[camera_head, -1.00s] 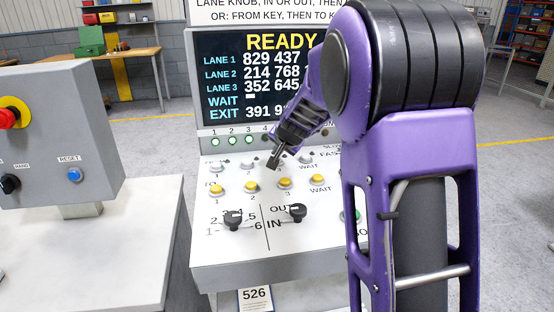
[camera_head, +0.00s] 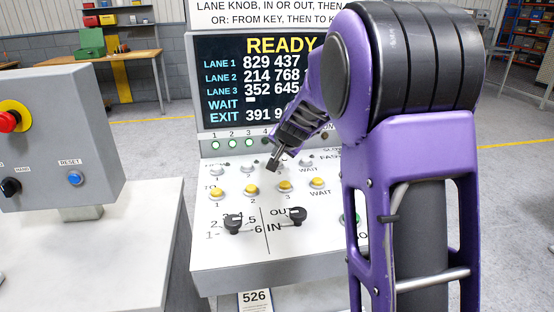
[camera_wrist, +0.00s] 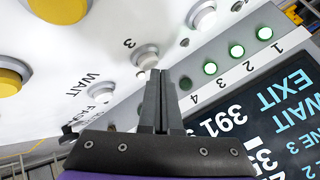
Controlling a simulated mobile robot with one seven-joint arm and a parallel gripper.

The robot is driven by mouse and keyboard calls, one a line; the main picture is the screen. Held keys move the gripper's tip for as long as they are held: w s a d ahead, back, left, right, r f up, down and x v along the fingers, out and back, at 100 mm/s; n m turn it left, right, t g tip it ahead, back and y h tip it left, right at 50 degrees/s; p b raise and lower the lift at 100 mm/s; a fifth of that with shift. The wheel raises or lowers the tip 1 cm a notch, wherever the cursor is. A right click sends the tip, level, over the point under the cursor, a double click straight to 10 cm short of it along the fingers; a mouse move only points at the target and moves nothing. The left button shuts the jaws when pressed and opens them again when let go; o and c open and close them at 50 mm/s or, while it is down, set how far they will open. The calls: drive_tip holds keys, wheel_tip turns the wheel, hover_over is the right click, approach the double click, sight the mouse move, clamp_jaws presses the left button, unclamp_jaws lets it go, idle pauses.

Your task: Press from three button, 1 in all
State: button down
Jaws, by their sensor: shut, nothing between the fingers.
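The white from three button (camera_wrist: 146,57) sits in a grey collar on the sloped panel, with the label 3 beside it in the wrist view. My gripper (camera_wrist: 161,76) is shut and empty, its fingertips right at the edge of that button. I cannot tell whether they touch it. In the head view my gripper (camera_head: 272,165) points down at the upper, white button row and hides the from three button. The display (camera_head: 262,85) reads READY.
A row of yellow buttons (camera_head: 284,186) lies nearer the front, with two black knobs (camera_head: 233,222) below. Another white button (camera_wrist: 201,15) is beside the from three button. Lamps (camera_wrist: 210,68) 1 to 3 glow green; lamp 4 is dark. A grey box (camera_head: 62,135) stands left.

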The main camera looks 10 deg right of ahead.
drive_tip(key=shift+r, duration=0.4)
wheel_tip(320, 180, up, 5)
drive_tip(key=p, duration=0.4)
drive_tip(key=shift+r+p, duration=0.1)
drive_tip(key=shift+p, duration=0.25)
